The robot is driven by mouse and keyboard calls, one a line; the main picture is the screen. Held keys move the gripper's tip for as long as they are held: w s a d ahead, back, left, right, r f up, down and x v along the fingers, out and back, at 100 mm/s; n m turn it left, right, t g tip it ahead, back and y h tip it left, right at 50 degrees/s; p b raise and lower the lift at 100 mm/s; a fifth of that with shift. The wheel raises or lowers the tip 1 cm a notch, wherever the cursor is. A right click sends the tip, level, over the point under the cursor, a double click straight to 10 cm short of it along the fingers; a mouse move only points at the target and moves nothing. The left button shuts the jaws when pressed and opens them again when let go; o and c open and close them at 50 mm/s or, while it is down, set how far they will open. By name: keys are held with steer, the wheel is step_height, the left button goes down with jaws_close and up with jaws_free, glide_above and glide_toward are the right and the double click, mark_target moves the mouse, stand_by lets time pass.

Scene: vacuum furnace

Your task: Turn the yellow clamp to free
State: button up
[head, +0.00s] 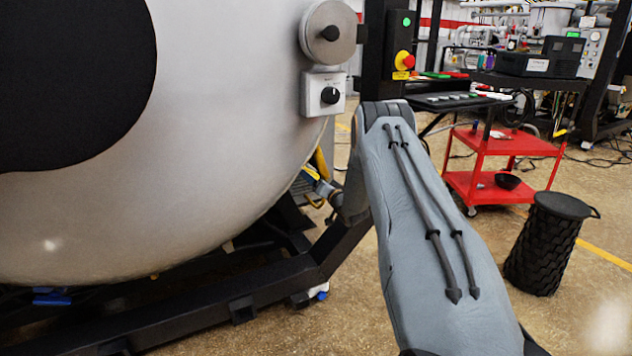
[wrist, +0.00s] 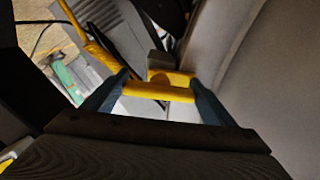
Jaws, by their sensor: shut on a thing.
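The yellow clamp (wrist: 158,91) shows in the wrist view as a short yellow bar lying across between my fingers, with a yellow part and a grey block just behind it. My gripper (wrist: 157,84) has one dark finger at each end of the bar and is shut on it. In the head view my gripper (head: 323,187) is small, beside the lower right of the white vessel, and partly hidden by my wrist. Small bits of yellow show around it there, but the clamp's shape and angle cannot be made out.
The rounded vessel wall (head: 220,190) is close to my gripper, on the right in the wrist view (wrist: 270,80). A black support frame (head: 250,285) runs below. A red cart (head: 500,145) and a black bin (head: 545,245) stand to the right, with open floor between.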

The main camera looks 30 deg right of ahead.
steer(key=n, duration=0.2)
steer(key=n+b, duration=0.1)
steer(key=n, duration=0.1)
steer(key=shift+d+n, duration=0.2)
steer(key=shift+n, duration=0.2)
steer(key=n+b, duration=0.1)
steer(key=n, duration=0.3)
steer(key=n+b, duration=0.1)
steer(key=n, duration=0.4)
steer(key=shift+d, duration=0.15)
steer(key=shift+n+b, duration=0.4)
steer(key=shift+n, duration=1.3)
steer(key=o, duration=1)
steer(key=shift+o, duration=0.2)
steer(key=shift+s, duration=0.15)
steer(key=s, duration=0.7)
steer(key=shift+s+p, duration=0.3)
steer(key=shift+p, duration=0.05)
